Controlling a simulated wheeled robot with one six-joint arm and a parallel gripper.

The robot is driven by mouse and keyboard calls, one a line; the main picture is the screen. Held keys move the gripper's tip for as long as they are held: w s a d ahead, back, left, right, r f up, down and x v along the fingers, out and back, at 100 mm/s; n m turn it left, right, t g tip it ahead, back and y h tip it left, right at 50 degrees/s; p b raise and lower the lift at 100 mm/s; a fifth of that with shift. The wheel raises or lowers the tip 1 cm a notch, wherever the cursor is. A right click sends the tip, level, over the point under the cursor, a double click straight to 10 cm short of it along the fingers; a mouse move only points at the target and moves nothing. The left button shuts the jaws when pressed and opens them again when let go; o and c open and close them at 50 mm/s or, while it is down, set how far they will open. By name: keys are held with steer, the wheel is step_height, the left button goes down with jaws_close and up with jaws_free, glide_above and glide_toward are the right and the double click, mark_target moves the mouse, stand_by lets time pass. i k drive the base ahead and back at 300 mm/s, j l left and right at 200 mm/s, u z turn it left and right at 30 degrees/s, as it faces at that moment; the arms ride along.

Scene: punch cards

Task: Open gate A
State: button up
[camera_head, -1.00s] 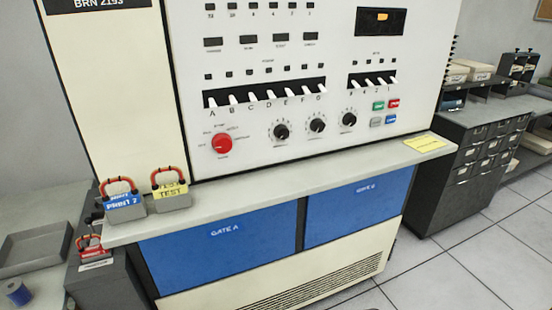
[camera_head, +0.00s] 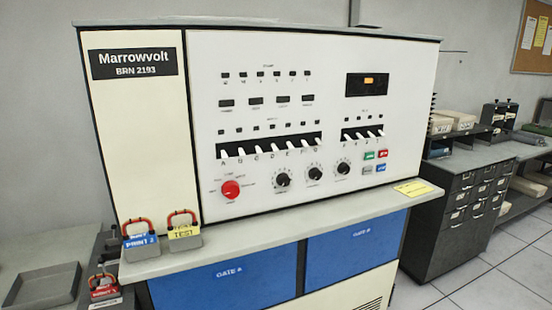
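Gate A (camera_head: 225,285) is a blue panel labelled "GATE A" on the lower left front of the machine, below the grey ledge. It looks closed and flush with the front, and its lower edge is cut off by the frame. A second blue panel, gate B (camera_head: 353,250), sits to its right, also closed, with a dark strip between them. My gripper is not visible in the head view.
The grey ledge (camera_head: 290,236) juts out above the gates. On it are a blue-labelled block (camera_head: 140,243), a yellow-labelled block (camera_head: 184,233) and a yellow note (camera_head: 413,189). A grey tray (camera_head: 42,286) lies left. A dark drawer cabinet (camera_head: 462,205) stands right, with open floor before it.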

mark_target(260, 281)
steer(key=k+l, duration=0.1)
steer(key=i+j+z, duration=0.1)
steer(key=j+z, duration=0.35)
steer(key=j, duration=0.25)
steer(key=j+z, duration=0.45)
steer(key=j, duration=0.25)
